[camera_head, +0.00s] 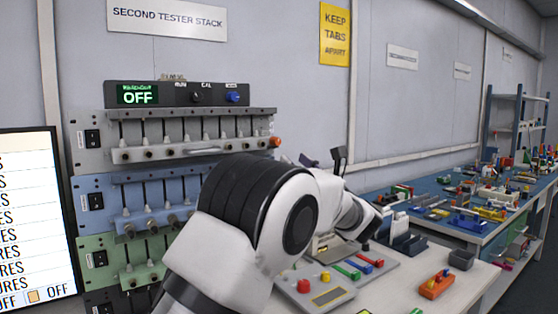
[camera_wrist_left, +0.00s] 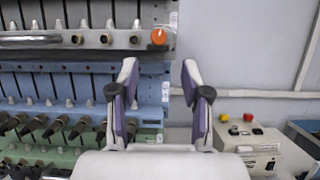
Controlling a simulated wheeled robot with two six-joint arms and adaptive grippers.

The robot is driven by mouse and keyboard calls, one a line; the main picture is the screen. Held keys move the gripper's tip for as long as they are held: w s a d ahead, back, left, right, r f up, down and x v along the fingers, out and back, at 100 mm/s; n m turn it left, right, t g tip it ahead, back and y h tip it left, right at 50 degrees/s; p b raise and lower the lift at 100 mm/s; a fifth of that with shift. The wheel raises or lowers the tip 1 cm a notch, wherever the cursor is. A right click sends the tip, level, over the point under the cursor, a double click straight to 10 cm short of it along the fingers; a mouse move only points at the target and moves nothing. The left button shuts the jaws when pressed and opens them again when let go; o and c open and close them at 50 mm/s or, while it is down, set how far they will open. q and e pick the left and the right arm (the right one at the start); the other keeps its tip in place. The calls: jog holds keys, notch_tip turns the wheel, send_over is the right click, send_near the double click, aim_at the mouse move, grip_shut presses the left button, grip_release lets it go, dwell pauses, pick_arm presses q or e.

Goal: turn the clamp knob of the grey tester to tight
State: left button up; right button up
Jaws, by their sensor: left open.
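The grey tester (camera_head: 88,142) is the top unit with hanging leads in the stack on the wall. Its round orange clamp knob (camera_head: 275,142) sits at the right end of its front bar. In the left wrist view the orange knob (camera_wrist_left: 159,36) shows a pale mark on its face, too small to read surely. My left gripper (camera_head: 323,157) is open and empty, to the right of the knob in the head view. In the left wrist view its purple-padded fingers (camera_wrist_left: 160,72) point toward the wall, with the knob centred above their tips, not touching. My right gripper is out of view.
A dark readout panel (camera_head: 180,94) reading OFF tops the stack. The blue tester (camera_head: 90,183) and green tester (camera_head: 92,243) sit below. A bench with a control box (camera_head: 325,292) and coloured buttons is at the lower right. Bare wall (camera_wrist_left: 235,60) lies right of the stack.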

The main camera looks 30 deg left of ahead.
aim_at(278, 144)
pick_arm(q)
jog(key=p+x, duration=0.1)
jog(key=x, duration=0.6)
jog(key=shift+a+r+p, duration=0.15)
jog(key=shift+r+p, duration=0.15)
jog(key=shift+p, duration=0.05)
grip_shut()
